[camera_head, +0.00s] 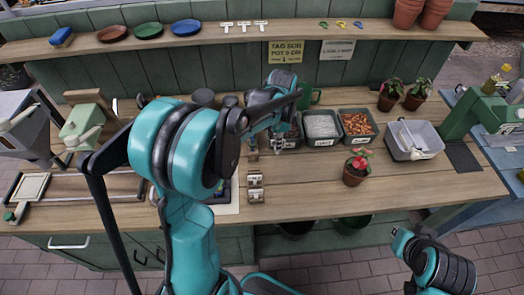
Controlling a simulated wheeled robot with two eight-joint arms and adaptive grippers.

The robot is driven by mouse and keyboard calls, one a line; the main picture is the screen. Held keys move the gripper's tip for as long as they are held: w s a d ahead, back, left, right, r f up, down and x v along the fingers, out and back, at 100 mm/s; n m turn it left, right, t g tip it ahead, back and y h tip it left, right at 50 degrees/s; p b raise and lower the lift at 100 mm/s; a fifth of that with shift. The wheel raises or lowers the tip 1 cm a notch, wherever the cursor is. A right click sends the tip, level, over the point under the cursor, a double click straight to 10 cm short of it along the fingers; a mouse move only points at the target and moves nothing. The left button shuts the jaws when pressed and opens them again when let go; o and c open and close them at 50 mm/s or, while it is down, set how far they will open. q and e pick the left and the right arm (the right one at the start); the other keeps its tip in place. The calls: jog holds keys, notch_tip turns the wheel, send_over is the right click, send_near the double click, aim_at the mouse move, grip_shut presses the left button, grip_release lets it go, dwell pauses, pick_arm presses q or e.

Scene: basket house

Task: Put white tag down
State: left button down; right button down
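Three white T-shaped tags stand in a row on the upper shelf: a left tag (226,27), a middle tag (243,26) and a right tag (261,25). My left arm reaches up across the middle of the view. My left gripper (279,141) points down over the workbench, just left of the dark trays. It is small and partly hidden by its own wrist. I cannot tell whether it is open or shut, or whether it holds a tag. Part of my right arm shows at the lower right, below the bench edge; its fingers do not show.
A potted red-flowered plant (355,168) stands right of my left gripper. A tray of white grains (320,126), a tray of brown pieces (357,125) and a grey tub (413,139) stand behind. The bench (300,195) is clear along its front right.

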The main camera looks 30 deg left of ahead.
pick_arm(q)
jog(key=s+d+r+p, duration=0.3)
jog(key=s+d+p, duration=0.2)
jog(key=p, duration=0.1)
jog(key=a+f, duration=0.2)
jog(key=a, duration=0.1)
jog(key=a+f+b, duration=0.1)
jog(key=a+f, duration=0.2)
jog(key=a, duration=0.1)
jog(key=s+a+f+b, duration=0.1)
jog(key=a+f, duration=0.1)
jog(key=a, duration=0.1)
jog(key=shift+a+f, duration=0.2)
jog(key=shift+f, duration=0.05)
jog(key=shift+a+f, duration=0.3)
jog(key=shift+a, duration=0.15)
notch_tip(320, 180, down, 3)
jog(key=shift+f+b, duration=0.2)
jog(key=shift+b, duration=0.4)
jog(key=shift+w+f, duration=0.1)
jog(key=shift+f, duration=0.15)
